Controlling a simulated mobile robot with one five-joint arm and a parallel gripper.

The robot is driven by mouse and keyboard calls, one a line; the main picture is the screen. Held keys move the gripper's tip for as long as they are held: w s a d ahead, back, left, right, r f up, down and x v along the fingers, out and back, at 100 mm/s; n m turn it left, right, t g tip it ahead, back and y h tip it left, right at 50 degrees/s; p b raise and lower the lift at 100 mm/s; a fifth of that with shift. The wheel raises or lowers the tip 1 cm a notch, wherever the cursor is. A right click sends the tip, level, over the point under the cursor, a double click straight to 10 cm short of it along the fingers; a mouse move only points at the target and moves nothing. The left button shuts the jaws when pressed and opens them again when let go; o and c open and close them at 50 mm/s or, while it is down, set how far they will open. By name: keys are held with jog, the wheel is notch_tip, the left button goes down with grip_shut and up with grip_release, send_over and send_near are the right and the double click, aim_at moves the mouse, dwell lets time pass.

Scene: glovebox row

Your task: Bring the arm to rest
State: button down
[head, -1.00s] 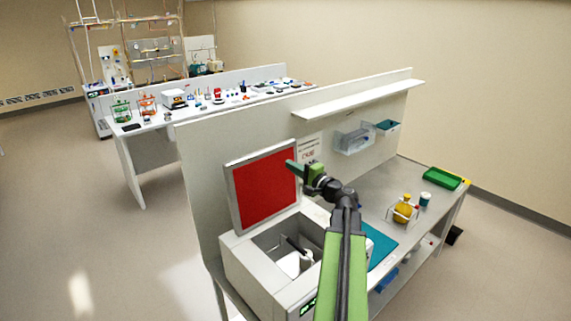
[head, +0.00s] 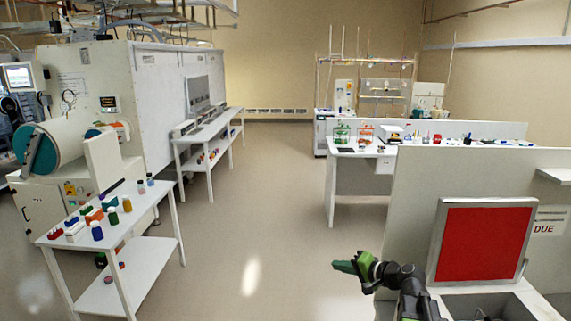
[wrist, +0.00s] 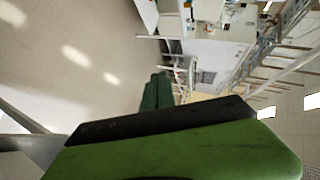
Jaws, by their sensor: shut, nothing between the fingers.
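My gripper (head: 346,267) is at the lower middle right of the head view, with green fingers pointing left. It is shut and empty, held in the air over the aisle floor. My dark arm runs from it down to the bottom edge. In the wrist view the closed green fingers (wrist: 157,92) point up the picture, with open floor and distant benches beyond. The gripper touches nothing that I can see.
Right of my gripper stands a white box with its red-faced lid (head: 484,243) raised, by a bench partition (head: 415,185). A white side table (head: 150,205) with several bottles stands at left. The aisle floor (head: 265,200) between is clear.

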jog(key=s+a+f+n+g+h+b, duration=0.2)
jog(key=s+a+f+n+g, duration=0.15)
jog(key=s+a+f, duration=0.35)
jog(key=s+a+f+n+g+h+b, duration=0.2)
jog(key=s+a+f+n+g, duration=0.15)
jog(key=f, duration=0.65)
jog(key=s+d+f+g+h, duration=0.2)
jog(key=s+d+g+h, duration=0.1)
jog(key=s+d+h, duration=0.2)
jog(key=s+d, duration=0.2)
jog(key=d, duration=0.2)
jog(key=shift+f, duration=0.2)
